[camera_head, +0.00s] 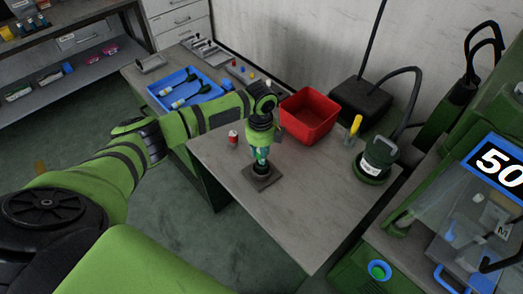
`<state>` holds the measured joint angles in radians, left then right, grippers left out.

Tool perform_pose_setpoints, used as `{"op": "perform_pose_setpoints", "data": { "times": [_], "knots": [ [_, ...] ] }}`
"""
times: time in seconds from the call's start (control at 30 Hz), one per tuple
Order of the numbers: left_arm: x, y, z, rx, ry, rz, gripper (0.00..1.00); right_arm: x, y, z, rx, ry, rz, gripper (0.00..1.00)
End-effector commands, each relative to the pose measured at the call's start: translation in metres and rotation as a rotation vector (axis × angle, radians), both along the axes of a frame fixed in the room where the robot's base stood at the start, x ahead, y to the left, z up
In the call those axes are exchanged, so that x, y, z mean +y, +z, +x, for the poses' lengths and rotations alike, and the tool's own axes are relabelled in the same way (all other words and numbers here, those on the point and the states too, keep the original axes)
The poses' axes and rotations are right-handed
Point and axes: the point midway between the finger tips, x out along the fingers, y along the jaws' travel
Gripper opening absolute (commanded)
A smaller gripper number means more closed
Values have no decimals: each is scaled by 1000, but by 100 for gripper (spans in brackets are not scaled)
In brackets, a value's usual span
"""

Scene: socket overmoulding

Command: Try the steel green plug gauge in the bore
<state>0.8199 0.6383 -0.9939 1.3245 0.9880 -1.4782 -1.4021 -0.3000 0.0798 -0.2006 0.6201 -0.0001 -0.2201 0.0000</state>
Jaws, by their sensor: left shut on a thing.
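My left gripper (262,160) points down over the front part of the bench, its arm coming in from the left. It is shut on the plug gauge (261,167), of which a dark lower part shows below the fingers. The gauge looks upright, right over a square grey block (264,180) on the bench. The bore in the block is hidden by the gauge and gripper. I cannot tell whether the gauge is in the bore or just above it. My right gripper is not in view.
A green device (377,160) and a yellow-handled tool (353,128) stand further right. A blue tray (181,91) lies at the back left. The bench front right is clear.

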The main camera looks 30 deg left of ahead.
Motion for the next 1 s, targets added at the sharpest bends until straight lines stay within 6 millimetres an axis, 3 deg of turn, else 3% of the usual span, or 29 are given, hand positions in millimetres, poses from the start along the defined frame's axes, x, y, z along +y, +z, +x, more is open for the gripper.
{"op": "perform_pose_setpoints", "data": {
  "times": [1.0],
  "knots": [
    [-1,0,1,-2,-1,-1,0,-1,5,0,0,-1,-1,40]
  ]
}}
